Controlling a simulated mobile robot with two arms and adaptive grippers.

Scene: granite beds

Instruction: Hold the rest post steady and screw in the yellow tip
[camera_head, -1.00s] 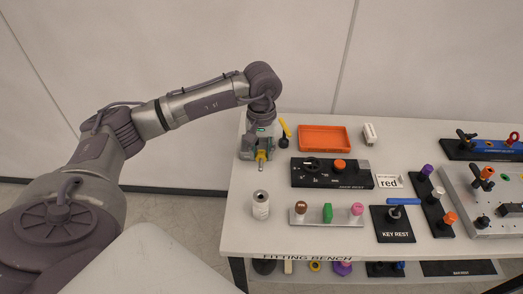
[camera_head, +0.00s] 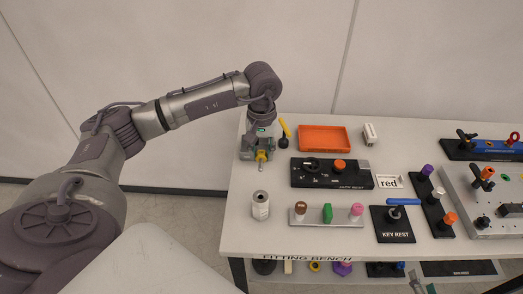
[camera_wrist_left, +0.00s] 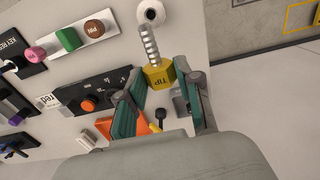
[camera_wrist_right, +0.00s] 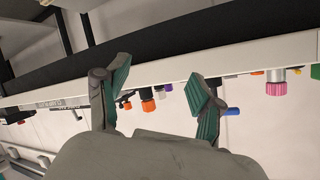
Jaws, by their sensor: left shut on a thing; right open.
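The yellow tip (camera_wrist_left: 158,76) is a hex piece marked TIP with a silver threaded rod. In the left wrist view it sits between the fingers of my left gripper (camera_wrist_left: 160,100). In the head view my left gripper (camera_head: 258,150) is shut on the tip (camera_head: 262,156) at the bench's back left corner. My right gripper (camera_wrist_right: 160,75) is open and empty near the bench's edge in its wrist view. Its fingertips also show at the bottom of the head view (camera_head: 420,284). I cannot tell which piece is the rest post; the key rest (camera_head: 395,226) has a short post under a blue key.
A pale cylinder (camera_head: 260,205), an orange tray (camera_head: 324,138), a black selector panel (camera_head: 331,173) and a rack of coloured knobs (camera_head: 327,216) stand near the left gripper. A lower shelf lies under the bench.

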